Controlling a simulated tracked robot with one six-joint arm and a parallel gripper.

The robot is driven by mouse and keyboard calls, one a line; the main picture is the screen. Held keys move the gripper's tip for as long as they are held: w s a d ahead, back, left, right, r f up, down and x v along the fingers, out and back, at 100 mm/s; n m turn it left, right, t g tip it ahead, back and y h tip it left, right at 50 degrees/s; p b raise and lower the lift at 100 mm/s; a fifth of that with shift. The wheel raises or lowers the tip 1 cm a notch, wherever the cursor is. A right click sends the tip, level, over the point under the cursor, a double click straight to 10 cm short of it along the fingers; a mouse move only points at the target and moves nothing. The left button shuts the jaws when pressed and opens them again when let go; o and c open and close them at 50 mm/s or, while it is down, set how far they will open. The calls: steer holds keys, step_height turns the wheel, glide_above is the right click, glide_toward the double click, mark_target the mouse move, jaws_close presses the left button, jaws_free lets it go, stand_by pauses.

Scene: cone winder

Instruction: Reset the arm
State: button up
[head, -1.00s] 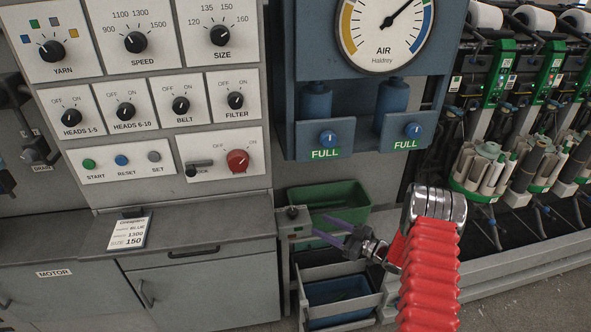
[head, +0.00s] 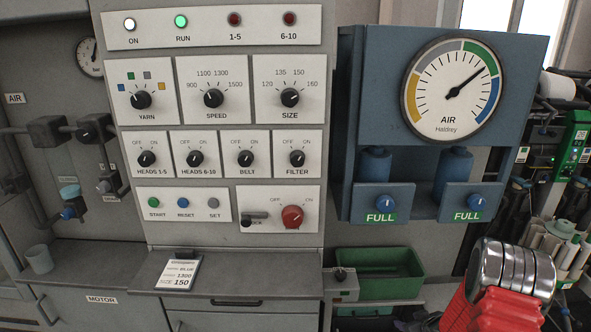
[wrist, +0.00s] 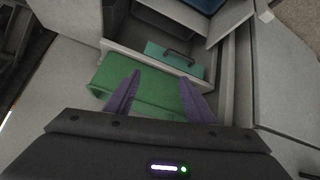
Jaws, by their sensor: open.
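My gripper (wrist: 160,82) shows in the wrist view with its two purple fingers spread apart and nothing between them. It points toward a green bin (wrist: 140,92), which lies beyond the fingers; I cannot tell the gap. In the head view my arm is at the lower right, with its silver joint and red sleeve, and the fingers are out of sight. The green bin (head: 385,273) stands there to the left of the arm, below the air unit.
The control panel (head: 222,138) fills the centre, with the RUN lamp (head: 181,21) lit green. The air unit (head: 350,130) hangs right of it. A card (head: 178,272) lies on the grey counter, and a cup (head: 39,260) stands left. Spindle machinery (head: 570,225) stands far right.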

steer(key=s+a+r+m+g+h, duration=0.2)
steer(key=s+r+m+g+h, duration=0.3)
steer(key=s+r, duration=1.1)
steer(key=s+a+r+t+y, duration=0.1)
steer(key=s+a+r+y, duration=0.1)
steer(key=s+a+r, duration=0.8)
steer(key=s+a+r+n+y, duration=0.1)
steer(key=s+a+r+y, duration=0.1)
steer(key=s+a+r, duration=0.8)
step_height(320, 180, up, 6)
steer(key=shift+a+f+t, duration=0.1)
steer(key=shift+a+t, duration=0.3)
steer(key=shift+a, duration=0.05)
